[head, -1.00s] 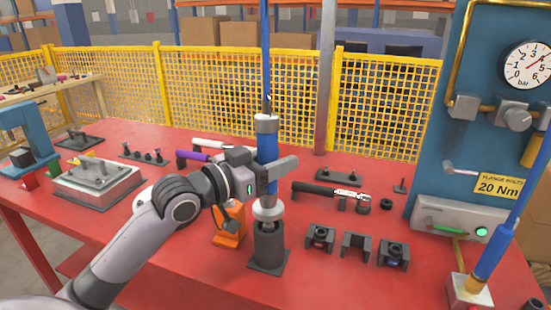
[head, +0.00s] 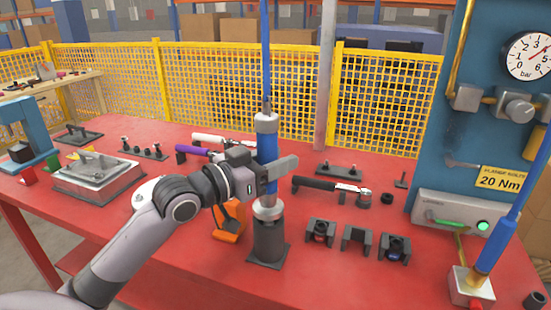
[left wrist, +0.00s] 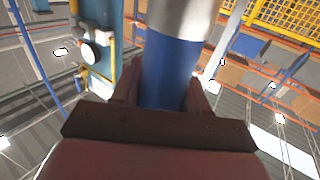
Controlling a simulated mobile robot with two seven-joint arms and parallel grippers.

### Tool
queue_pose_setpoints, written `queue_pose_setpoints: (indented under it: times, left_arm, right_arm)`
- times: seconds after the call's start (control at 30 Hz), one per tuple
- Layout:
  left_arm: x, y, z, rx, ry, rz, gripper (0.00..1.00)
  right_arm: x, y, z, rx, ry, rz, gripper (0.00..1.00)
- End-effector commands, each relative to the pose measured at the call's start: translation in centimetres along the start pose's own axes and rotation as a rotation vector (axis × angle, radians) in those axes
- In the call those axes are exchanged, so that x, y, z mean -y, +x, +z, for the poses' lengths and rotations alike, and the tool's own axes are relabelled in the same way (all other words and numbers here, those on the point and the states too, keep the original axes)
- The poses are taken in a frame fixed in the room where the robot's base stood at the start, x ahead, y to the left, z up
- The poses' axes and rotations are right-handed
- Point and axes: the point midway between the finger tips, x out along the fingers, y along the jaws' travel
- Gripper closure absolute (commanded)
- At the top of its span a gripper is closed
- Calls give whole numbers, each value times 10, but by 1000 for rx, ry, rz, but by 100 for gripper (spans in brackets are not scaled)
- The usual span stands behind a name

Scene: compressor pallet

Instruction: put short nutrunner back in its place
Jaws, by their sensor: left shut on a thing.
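The short nutrunner (head: 267,150) is an upright blue tool with grey metal ends, hanging on a blue hose. My left gripper (head: 270,176) is shut around its blue body. The blue body also shows between the fingers in the left wrist view (left wrist: 174,72). The tool's lower end is at the mouth of a dark round holder (head: 268,240) on a square base on the red table. How deep it sits in the holder cannot be told. My right gripper is not in view.
An orange tool (head: 229,222) stands close left of the holder. Several dark cradles (head: 357,240) and a black-handled wrench (head: 330,188) lie to its right. Another blue tool (head: 497,245) stands at the far right by the blue panel (head: 470,130). The front of the table (head: 190,262) is clear.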

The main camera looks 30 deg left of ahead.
Motion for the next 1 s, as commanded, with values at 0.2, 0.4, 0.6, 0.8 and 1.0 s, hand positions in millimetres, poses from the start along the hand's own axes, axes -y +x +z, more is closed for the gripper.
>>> queue_pose_setpoints:
  times: [0.2, 0.4, 0.6, 0.8, 1.0]
  left_arm:
    - [0, 0, 1, -10, 3, 0, 100]
    - [0, 0, 4, -10, 3, 0, 100]
    - [0, 0, 8, -10, 3, 0, 100]
    - [0, 0, 11, -10, 3, 0, 100]
    - [0, 0, 14, -10, 3, 0, 100]
  right_arm:
    - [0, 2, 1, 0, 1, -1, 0]
    - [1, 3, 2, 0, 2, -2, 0]
    - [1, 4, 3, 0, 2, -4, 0]
    - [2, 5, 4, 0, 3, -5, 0]
    - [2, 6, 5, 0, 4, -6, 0]
